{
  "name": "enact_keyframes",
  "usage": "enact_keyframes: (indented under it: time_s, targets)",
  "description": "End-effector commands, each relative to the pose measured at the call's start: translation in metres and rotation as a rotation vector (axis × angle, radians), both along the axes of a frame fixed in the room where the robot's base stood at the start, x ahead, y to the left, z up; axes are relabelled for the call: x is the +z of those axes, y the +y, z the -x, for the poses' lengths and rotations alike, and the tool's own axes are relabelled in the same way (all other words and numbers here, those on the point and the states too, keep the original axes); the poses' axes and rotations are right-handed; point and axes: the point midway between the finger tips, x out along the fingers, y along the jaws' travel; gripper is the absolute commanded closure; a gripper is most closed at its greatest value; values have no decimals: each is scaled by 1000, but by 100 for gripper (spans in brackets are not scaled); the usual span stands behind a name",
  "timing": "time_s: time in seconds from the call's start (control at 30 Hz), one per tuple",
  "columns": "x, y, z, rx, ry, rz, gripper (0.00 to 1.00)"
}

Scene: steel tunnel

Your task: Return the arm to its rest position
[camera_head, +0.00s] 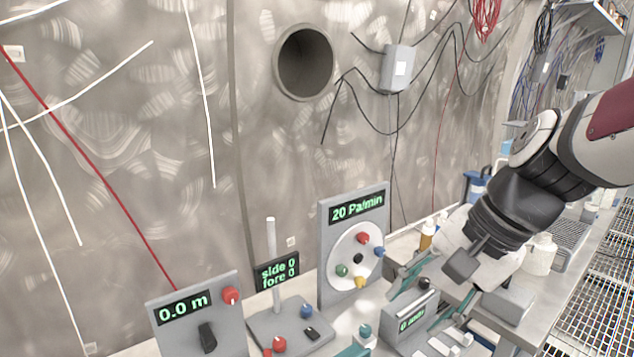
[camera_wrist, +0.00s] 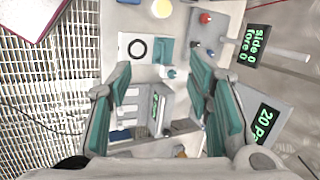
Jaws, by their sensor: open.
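My arm reaches in from the right in the head view. My gripper (camera_head: 425,296) points down over the bench, with teal finger pads spread apart. In the wrist view the gripper (camera_wrist: 163,95) is open and nothing is held between its fingers. A grey device with a small green display (camera_wrist: 152,112) lies below and between the fingers. The same device (camera_head: 415,325) stands under the gripper in the head view, partly hidden by a finger. I cannot tell whether the fingers touch it.
A "20 Pa/min" panel (camera_head: 353,240), a "side 0 fore 0" box (camera_head: 278,273) and a "0.0 m" panel (camera_head: 196,318) stand left of the gripper. Bottles (camera_head: 428,232) stand behind it. The steel wall has a round opening (camera_head: 304,62) and hanging cables. Grating floor (camera_wrist: 45,85) borders the bench.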

Motion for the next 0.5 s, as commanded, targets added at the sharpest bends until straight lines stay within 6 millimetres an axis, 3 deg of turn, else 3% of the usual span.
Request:
enact_keyframes:
  time_s: [0.03, 0.2, 0.33, 0.5]
  targets:
    - [7, -1, 21, 83, -42, 67, 54]
    - [14, -18, 77, 353, -152, 289, 54]
    - [16, -33, 108, 524, -218, 433, 54]
    - [16, -47, 129, 660, -264, 550, 54]
